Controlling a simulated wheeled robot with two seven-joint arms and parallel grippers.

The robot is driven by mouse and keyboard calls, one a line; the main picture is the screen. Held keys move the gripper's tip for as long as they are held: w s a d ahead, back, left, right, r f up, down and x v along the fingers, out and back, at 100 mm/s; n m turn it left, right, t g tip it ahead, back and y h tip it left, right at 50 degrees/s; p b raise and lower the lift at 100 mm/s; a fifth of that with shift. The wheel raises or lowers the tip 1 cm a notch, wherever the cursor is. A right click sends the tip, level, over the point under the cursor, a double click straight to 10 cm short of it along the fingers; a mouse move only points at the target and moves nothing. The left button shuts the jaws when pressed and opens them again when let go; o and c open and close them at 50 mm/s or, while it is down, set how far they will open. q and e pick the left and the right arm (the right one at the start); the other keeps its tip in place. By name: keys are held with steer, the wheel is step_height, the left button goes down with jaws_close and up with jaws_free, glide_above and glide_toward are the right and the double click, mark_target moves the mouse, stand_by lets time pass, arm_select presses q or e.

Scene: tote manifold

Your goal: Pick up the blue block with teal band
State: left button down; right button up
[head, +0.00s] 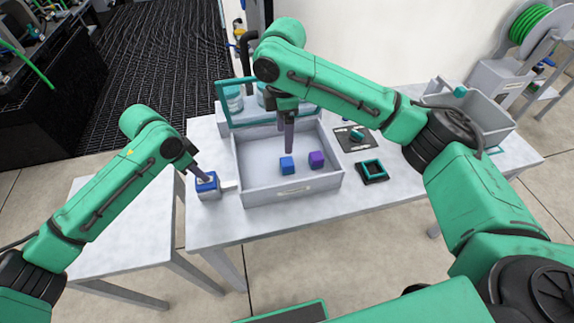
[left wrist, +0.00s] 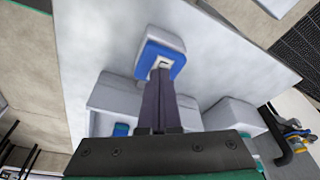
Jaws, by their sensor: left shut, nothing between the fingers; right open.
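A blue block (head: 287,165) sits inside the grey open tote (head: 290,193); a teal band cannot be made out on it. A purple block (head: 316,159) lies to its right in the same tote. My right gripper (head: 289,150) is open and points down into the tote just above the blue block; a gap or contact cannot be told. My left gripper (head: 205,178) is shut and empty. Its tips are at the top of a white box with a blue top (head: 207,187), left of the tote. The left wrist view shows the fingertips (left wrist: 160,70) at this blue-topped box (left wrist: 163,50).
A dark teal-edged frame (head: 371,170) and a dark plate (head: 352,138) lie right of the tote. A grey bin (head: 490,120) stands at the table's right end. The table's front strip (head: 270,228) is clear.

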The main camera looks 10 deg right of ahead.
mark_target(287, 161)
steer(key=f, duration=1.2)
steer(key=shift+d, duration=0.35)
steer(key=shift+r, duration=0.1)
jaws_close()
